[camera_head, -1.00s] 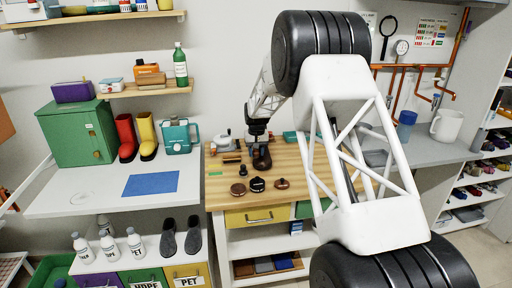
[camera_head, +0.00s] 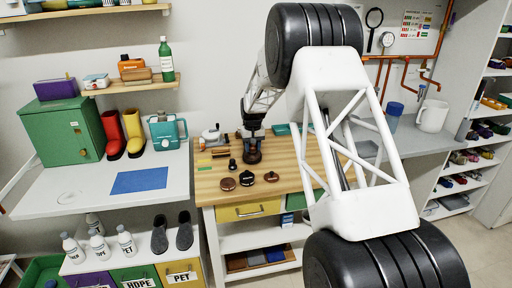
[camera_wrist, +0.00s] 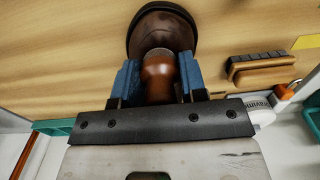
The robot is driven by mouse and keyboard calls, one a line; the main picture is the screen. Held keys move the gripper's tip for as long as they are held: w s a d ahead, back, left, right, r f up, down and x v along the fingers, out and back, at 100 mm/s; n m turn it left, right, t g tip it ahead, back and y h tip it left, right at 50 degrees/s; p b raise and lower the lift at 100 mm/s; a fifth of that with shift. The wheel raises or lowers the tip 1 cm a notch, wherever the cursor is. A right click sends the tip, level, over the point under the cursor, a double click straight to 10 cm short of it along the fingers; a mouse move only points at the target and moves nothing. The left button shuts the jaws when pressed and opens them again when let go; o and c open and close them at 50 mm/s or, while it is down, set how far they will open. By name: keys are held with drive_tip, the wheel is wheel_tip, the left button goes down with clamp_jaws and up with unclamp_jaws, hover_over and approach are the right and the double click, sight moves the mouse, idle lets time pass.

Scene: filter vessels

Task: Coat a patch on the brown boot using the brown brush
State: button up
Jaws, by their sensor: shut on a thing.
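My gripper (camera_wrist: 158,85) has blue fingertips shut on an orange-brown, rounded handle, which I take to be the brown brush (camera_wrist: 158,75). The brush's bristles cannot be made out. A dark brown, glossy, rounded form with a rim, apparently the brown boot (camera_wrist: 160,20), lies right beyond the handle in the wrist view and is partly hidden by it. Whether the brush touches it I cannot tell. In the head view my gripper (camera_head: 252,136) points down at the boot (camera_head: 252,156) on the wooden bench top, largely covering it.
Round tins stand in front on the wooden bench: a brown one (camera_head: 228,184), a dark one (camera_head: 247,180) and another brown one (camera_head: 271,177). A small dark object (camera_head: 233,165) stands left of the boot. A wooden brush with dark bristles (camera_wrist: 262,66) lies to the right in the wrist view.

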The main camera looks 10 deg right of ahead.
drive_tip(key=a, duration=0.3)
drive_tip(key=shift+w+a+f, duration=0.15)
wheel_tip(320, 180, up, 8)
drive_tip(key=shift+r, duration=0.25)
drive_tip(key=shift+a, duration=0.1)
idle(0.7)
drive_tip(key=s+a+f+m, duration=0.2)
drive_tip(key=s+a, duration=0.3)
drive_tip(key=s, duration=0.6)
drive_tip(key=s+a+f+m, duration=0.3)
drive_tip(key=s+a+f, duration=0.2)
drive_tip(key=s, duration=0.6)
drive_tip(key=shift+s+a+f, duration=0.15)
drive_tip(key=shift+s+f, duration=0.05)
drive_tip(key=shift+s, duration=0.15)
drive_tip(key=shift+w, duration=0.1)
drive_tip(key=w, duration=0.5)
drive_tip(key=w+a+f, duration=0.1)
drive_tip(key=w, duration=0.4)
drive_tip(key=w+a, duration=0.1)
drive_tip(key=w, duration=0.4)
drive_tip(key=shift+w+a+f, duration=0.15)
drive_tip(key=shift+w+f, duration=0.1)
drive_tip(key=shift+w, duration=0.1)
drive_tip(key=shift+f, duration=0.1)
